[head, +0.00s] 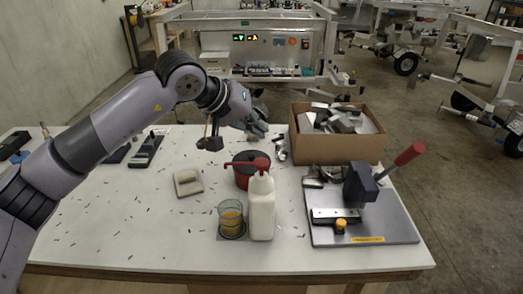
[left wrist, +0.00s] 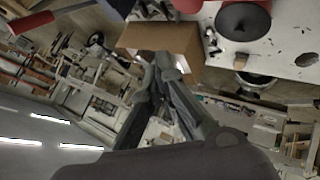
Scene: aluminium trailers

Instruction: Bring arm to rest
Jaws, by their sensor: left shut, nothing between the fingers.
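My left arm (head: 125,118) comes in from the left and reaches over the white table (head: 120,215). Its gripper (head: 258,130) is above the far part of the table, just left of the cardboard box. In the left wrist view the fingers (left wrist: 158,65) are together with nothing held, and the box (left wrist: 165,38) shows beyond them. My right gripper is in neither view.
The cardboard box (head: 335,150) holds metal pieces. The table's left front is mostly clear.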

